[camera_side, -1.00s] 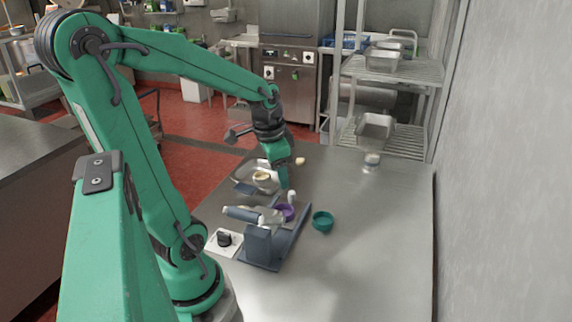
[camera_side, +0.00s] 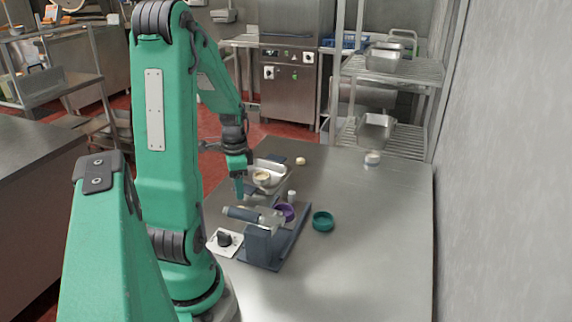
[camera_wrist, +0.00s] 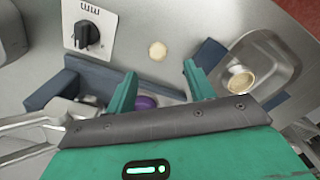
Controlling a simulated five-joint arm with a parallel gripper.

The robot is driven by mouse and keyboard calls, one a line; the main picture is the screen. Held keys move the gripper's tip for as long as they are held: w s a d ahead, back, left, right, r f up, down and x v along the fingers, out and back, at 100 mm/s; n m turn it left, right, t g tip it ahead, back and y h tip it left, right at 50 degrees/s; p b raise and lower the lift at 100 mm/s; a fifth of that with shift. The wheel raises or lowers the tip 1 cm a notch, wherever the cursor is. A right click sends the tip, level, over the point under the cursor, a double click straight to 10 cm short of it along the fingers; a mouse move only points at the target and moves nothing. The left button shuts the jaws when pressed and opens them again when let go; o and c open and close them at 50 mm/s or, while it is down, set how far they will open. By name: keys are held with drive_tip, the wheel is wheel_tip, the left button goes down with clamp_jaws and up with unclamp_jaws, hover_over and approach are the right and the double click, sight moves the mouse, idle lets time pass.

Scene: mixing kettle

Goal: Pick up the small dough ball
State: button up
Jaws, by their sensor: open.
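My gripper (camera_wrist: 160,88) is open and empty, with its two green fingers apart in the wrist view. In the side view my gripper (camera_side: 240,194) points down over the table, left of the metal tray. A small pale dough ball (camera_wrist: 157,50) lies on bare steel just beyond the fingertips in the wrist view, between the knob plate and the tray. I cannot make it out in the side view. Another pale piece (camera_wrist: 240,80) sits in the tray. A pale ball (camera_side: 300,161) lies on the table behind the tray; I cannot tell which is smallest.
The metal tray (camera_wrist: 287,68) and a dark blue block flank the ball on the right. A white knob plate (camera_wrist: 70,38) is on its left. A blue stand (camera_side: 258,245), a purple bowl (camera_side: 288,208) and a teal bowl (camera_side: 322,214) are nearby.

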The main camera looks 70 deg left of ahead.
drive_tip(key=shift+f, duration=1.2)
drive_tip(key=shift+d+f, duration=0.2)
drive_tip(key=shift+f, duration=2.35)
drive_tip(key=c, duration=1)
